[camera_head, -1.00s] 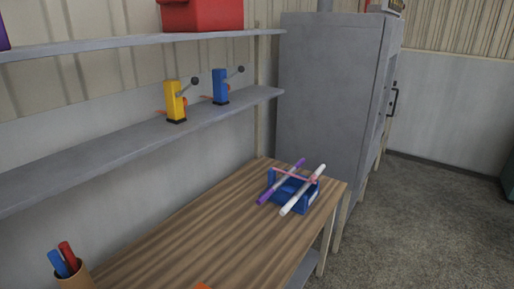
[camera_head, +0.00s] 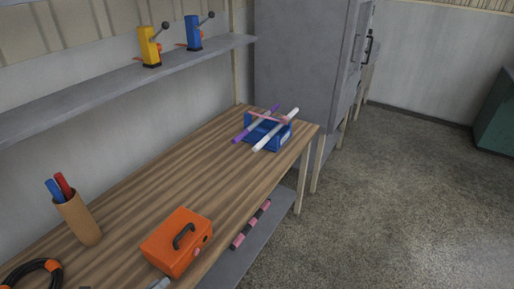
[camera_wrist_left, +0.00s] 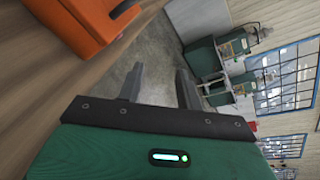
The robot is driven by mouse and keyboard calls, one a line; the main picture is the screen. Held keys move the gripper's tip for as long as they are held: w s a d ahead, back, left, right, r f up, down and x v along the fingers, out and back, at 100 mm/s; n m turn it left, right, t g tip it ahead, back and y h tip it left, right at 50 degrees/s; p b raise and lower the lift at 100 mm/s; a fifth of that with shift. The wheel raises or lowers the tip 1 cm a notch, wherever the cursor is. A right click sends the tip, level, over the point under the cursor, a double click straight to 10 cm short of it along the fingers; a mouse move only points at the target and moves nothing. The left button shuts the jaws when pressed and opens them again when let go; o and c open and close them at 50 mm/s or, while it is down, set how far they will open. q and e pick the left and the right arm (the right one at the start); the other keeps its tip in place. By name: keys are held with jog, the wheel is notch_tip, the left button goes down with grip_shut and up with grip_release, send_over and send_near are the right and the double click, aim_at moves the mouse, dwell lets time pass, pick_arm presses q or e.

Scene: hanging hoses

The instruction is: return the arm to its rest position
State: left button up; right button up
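My left gripper (camera_wrist_left: 159,70) shows in the left wrist view, its two grey fingers apart with nothing between them. The orange box (camera_wrist_left: 85,20) is beside it at the upper left of that view. In the head view, only a small grey piece, perhaps a fingertip, shows at the bottom edge near the orange box (camera_head: 177,242); the rest of the arm is out of frame. My right gripper is in neither view.
The wooden table (camera_head: 185,170) holds a blue rack (camera_head: 268,134) with a purple and a white rod, a pen cup (camera_head: 78,220) and a black coil (camera_head: 32,270). A shelf (camera_head: 110,90) runs above it. Open floor (camera_head: 400,200) lies right.

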pick_arm(q)
jog(key=s+a+f+n+g+y, duration=0.2)
jog(key=n+y, duration=0.3)
jog(key=n, duration=0.6)
jog(key=s+a+f+n+g+y, duration=0.15)
jog(key=n+y, duration=0.35)
jog(key=n, duration=0.7)
jog(key=s+d+f+n+g+h, duration=0.2)
jog(key=s+d+n+g+h, duration=0.1)
jog(key=s+d+n+g, duration=0.45)
notch_tip(320, 180, down, 33)
jog(key=s+a, duration=0.1)
jog(key=s, duration=0.1)
jog(key=s+a+f, duration=0.1)
jog(key=s+f, duration=0.8)
jog(key=s+a+f+g, duration=0.1)
jog(key=s+a+f, duration=0.1)
jog(key=s+f, duration=0.7)
jog(key=shift+s+a+y, duration=0.3)
jog(key=shift+s, duration=0.15)
